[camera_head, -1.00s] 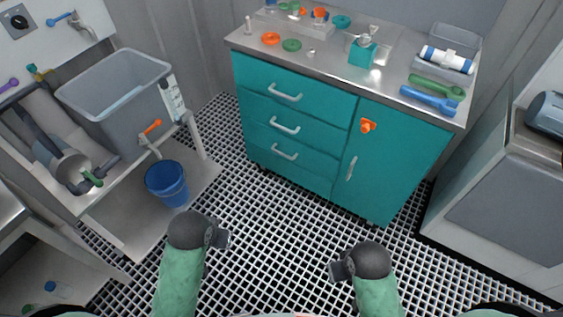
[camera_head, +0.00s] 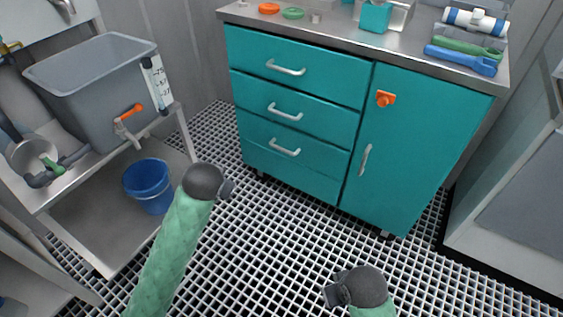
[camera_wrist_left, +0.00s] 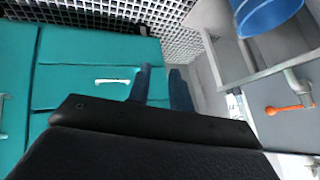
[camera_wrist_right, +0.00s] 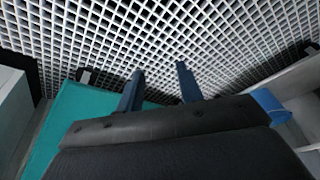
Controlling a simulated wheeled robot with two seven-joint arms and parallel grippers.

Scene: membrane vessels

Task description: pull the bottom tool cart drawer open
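The teal tool cart (camera_head: 400,150) stands ahead with three white drawer handles on its left half. The bottom drawer (camera_head: 290,172) looks closed, its handle (camera_head: 284,147) unobstructed. A white handle (camera_wrist_left: 112,81), apparently the lowest one, shows in the left wrist view, left of the fingers. My left gripper (camera_head: 229,188) is in front of the cart's lower left, apart from the handle. Its fingers (camera_wrist_left: 160,88) are apart and empty. My right gripper (camera_head: 332,292) is low over the floor, right of centre.
A blue bucket (camera_head: 148,184) stands on the low shelf of the sink bench at left, beneath a grey basin (camera_head: 95,85). Tools lie on the cart top, including a blue one (camera_head: 460,60). A grey cabinet (camera_head: 515,190) stands at right. Grated floor before the cart is clear.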

